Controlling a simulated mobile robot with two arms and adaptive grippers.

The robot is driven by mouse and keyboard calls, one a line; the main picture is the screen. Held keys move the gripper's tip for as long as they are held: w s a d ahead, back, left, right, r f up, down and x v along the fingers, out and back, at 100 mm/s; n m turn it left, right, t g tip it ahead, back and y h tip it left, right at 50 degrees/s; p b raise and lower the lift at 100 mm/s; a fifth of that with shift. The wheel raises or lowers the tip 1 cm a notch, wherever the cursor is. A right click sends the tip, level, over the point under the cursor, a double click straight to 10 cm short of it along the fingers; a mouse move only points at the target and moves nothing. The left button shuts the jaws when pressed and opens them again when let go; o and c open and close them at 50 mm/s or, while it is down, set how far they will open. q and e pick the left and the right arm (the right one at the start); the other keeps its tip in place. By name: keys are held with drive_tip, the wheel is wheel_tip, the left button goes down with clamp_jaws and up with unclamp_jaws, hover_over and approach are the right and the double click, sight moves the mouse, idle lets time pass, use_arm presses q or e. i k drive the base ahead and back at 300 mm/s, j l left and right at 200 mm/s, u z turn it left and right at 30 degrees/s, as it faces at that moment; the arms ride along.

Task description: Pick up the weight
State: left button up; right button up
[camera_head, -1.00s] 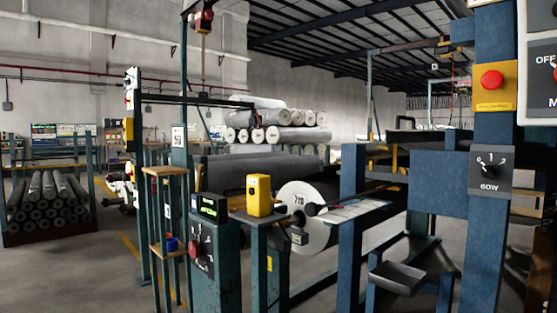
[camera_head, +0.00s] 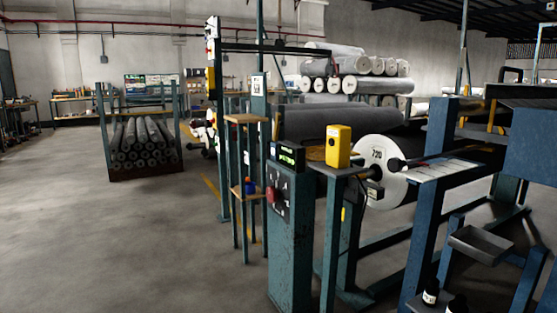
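I cannot tell for sure which thing is the weight. A yellow box-shaped object (camera_head: 338,146) stands upright on a small ledge of the machine, just left of the white roll end marked 720 (camera_head: 380,172). A small blue object (camera_head: 251,186) sits on the lower shelf of a narrow wooden-topped stand (camera_head: 246,119). Two dark items with white labels, one of them a small bottle-like item (camera_head: 430,294), show at the bottom right edge, partly cut off. Neither of my grippers is in view.
A blue-green control post (camera_head: 290,235) with a red button and a dial stands in front of the machine. A grey tray (camera_head: 480,243) is fixed low at the right. A rack of dark rolls (camera_head: 145,140) stands at the back left. The floor at the left is clear.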

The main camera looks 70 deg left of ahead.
sight(431, 294)
drive_tip(key=u, duration=0.45)
drive_tip(key=j+u, duration=0.15)
drive_tip(key=u, duration=0.3)
drive_tip(key=j+u, duration=0.1)
drive_tip(key=u, duration=0.35)
drive_tip(key=j+u, duration=0.1)
drive_tip(key=u, duration=0.35)
drive_tip(key=i+j, duration=0.1)
drive_tip(key=j, duration=0.4)
drive_tip(key=i+j+u, duration=0.1)
drive_tip(key=j, duration=0.4)
